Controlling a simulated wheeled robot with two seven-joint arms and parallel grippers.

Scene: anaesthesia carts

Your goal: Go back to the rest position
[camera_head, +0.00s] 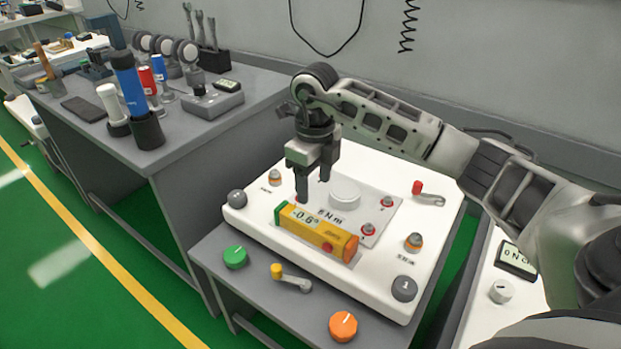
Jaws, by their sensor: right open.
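My right arm comes in from the right, and its gripper (314,187) points down above the white panel unit (385,285). Its two fingers are apart with nothing between them. The fingertips are near the back edge of an orange-yellow device (317,231) with a display reading about -0.6, and left of a round white knob (344,194). I cannot tell whether a fingertip touches the panel. My left gripper is not in view.
The grey bench (190,140) at left holds flashlight-like tools, a blue-and-black one (130,85) among them. Green (235,257) and orange (343,326) knobs and a yellow-tipped lever (290,278) sit in front of the panel unit. Green floor is clear at lower left.

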